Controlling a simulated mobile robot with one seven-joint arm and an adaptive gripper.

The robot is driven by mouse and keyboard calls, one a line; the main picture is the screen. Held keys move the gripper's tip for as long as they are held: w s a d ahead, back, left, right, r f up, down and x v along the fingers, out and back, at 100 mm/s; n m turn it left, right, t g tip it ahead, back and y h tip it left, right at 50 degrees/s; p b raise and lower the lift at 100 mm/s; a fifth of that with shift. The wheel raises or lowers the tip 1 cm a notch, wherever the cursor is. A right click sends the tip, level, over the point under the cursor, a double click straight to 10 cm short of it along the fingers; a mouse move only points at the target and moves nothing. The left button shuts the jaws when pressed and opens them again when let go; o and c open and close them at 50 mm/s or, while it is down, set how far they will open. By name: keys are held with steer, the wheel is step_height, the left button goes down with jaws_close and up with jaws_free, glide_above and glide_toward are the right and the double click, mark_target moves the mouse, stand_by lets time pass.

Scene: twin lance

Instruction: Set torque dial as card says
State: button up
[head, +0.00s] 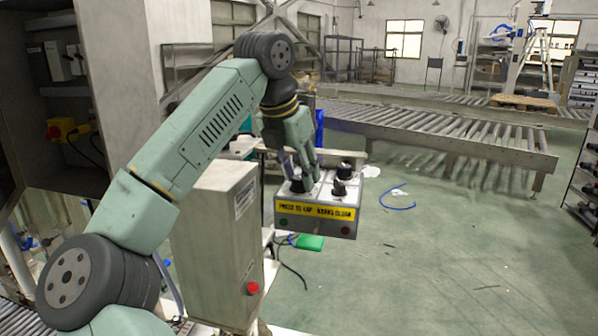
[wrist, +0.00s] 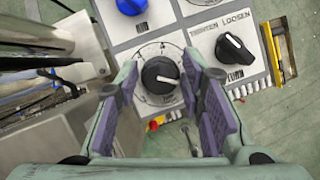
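A control box (head: 316,212) with several knobs on its top stands right of the arm in the head view. In the wrist view a black knob (wrist: 160,75) with a white pointer line sits on a round printed scale. I cannot read the scale's marks or confirm that this is the torque dial. My gripper (wrist: 158,78) is open, with one finger on each side of this knob and a gap to it. It also shows over the box in the head view (head: 304,168). I can make out no setting card.
A blue knob (wrist: 131,5) and another black knob (wrist: 234,48), marked "TIGHTEN LOOSEN", are close by. A yellow label (head: 316,212) is on the box front. A grey cabinet (head: 216,240) with a red button stands left of the box. Floor to the right is mostly clear.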

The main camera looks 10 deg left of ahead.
steer(key=shift+o, duration=0.9)
steer(key=v, duration=1.2)
steer(key=shift+d, duration=0.1)
